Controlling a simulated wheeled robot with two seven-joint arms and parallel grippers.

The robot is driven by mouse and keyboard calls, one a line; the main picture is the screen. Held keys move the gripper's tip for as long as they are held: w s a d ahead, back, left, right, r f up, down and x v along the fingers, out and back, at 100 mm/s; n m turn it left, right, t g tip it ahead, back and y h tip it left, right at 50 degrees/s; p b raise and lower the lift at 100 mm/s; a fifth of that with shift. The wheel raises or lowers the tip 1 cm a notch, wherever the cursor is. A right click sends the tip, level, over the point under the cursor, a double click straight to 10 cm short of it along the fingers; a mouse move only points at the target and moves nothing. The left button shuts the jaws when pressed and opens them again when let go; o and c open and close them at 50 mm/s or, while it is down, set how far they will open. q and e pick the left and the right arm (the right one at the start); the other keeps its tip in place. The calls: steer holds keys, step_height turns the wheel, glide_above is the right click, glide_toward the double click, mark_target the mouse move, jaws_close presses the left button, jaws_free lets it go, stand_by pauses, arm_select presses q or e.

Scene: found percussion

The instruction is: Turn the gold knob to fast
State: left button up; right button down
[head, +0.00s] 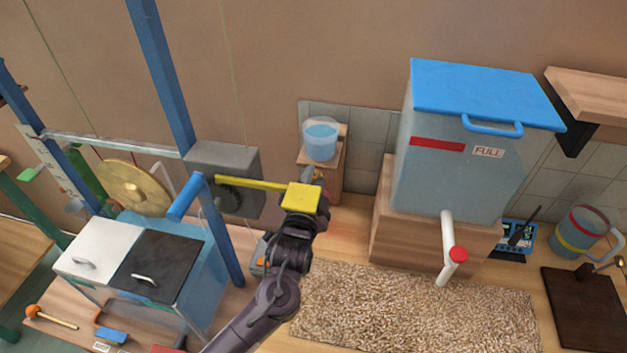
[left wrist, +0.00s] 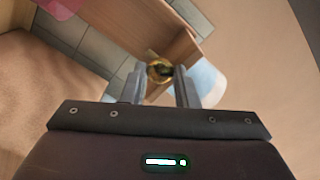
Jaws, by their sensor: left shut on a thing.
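The gold knob (left wrist: 160,71) is a small round brass-coloured piece with a dark centre, between the two fingers of my left gripper (left wrist: 159,80) in the left wrist view. The fingers are shut on it. In the head view my left gripper (head: 315,181) reaches up to the front of the wooden stand (head: 330,186) below a clear cup of blue water (head: 320,139). There the knob is mostly hidden by the gripper and a yellow paddle (head: 300,198). I cannot read any speed marking on the knob. My right gripper is not in view.
The yellow paddle on a bar from a grey box (head: 232,163) overlaps my left wrist in the head view. A blue-lidded tank (head: 455,150) stands to the right. A gong (head: 136,188) hangs at left. A pebbled mat (head: 410,310) lies in front.

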arm_select(q)
steer(key=o, duration=1)
steer(key=shift+s, duration=0.1)
steer(key=shift+s+f, duration=0.15)
steer(key=shift+s, duration=0.1)
steer(key=s, duration=0.2)
steer(key=s+a+b, duration=0.1)
steer(key=s, duration=0.1)
steer(key=s+b, duration=0.1)
steer(key=s, duration=0.2)
steer(key=shift+a, duration=0.25)
